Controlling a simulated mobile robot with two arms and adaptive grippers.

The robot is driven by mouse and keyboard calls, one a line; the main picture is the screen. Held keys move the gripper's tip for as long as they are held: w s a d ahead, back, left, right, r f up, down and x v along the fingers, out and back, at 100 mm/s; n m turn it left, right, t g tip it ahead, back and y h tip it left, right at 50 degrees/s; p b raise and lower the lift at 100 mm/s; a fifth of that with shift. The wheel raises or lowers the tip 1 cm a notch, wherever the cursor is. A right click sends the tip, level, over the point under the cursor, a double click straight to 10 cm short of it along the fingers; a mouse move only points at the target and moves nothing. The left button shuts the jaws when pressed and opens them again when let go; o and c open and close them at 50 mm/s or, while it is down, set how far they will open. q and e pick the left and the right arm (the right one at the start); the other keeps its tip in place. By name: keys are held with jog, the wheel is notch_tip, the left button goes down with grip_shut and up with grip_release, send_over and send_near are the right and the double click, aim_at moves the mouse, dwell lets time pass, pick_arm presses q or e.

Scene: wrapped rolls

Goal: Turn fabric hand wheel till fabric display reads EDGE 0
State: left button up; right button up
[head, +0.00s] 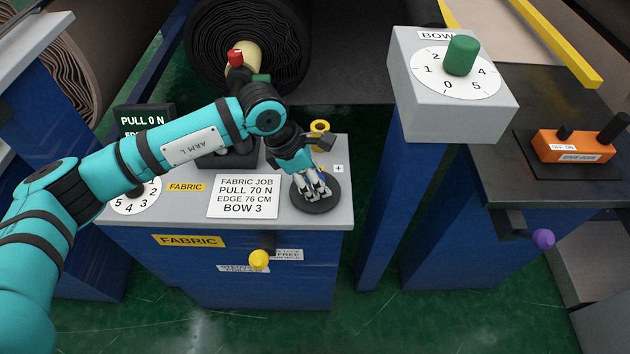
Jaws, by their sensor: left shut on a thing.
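The fabric hand wheel (318,206) is a dark round disc lying flat at the right end of the grey fabric console top. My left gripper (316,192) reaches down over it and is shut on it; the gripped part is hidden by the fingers. The fabric display (146,117) is a dark box at the console's back left. Its upper line reads PULL 0 N; the line below starts with EDGE, but my arm covers its value. My right gripper is not in view.
A job card (243,197) reads PULL 70 N, EDGE 76 CM, BOW 3. A numbered dial (134,197) is partly behind my arm. A yellow knob (259,260) is on the console front. The BOW post (455,110) with a green knob stands to the right.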

pick_arm(q)
jog(key=shift+r+n, duration=0.1)
jog(key=shift+n, duration=0.2)
jog(key=o, duration=1.2)
jog(key=v, duration=1.2)
jog(key=shift+s, duration=0.15)
jog(key=shift+d, duration=0.1)
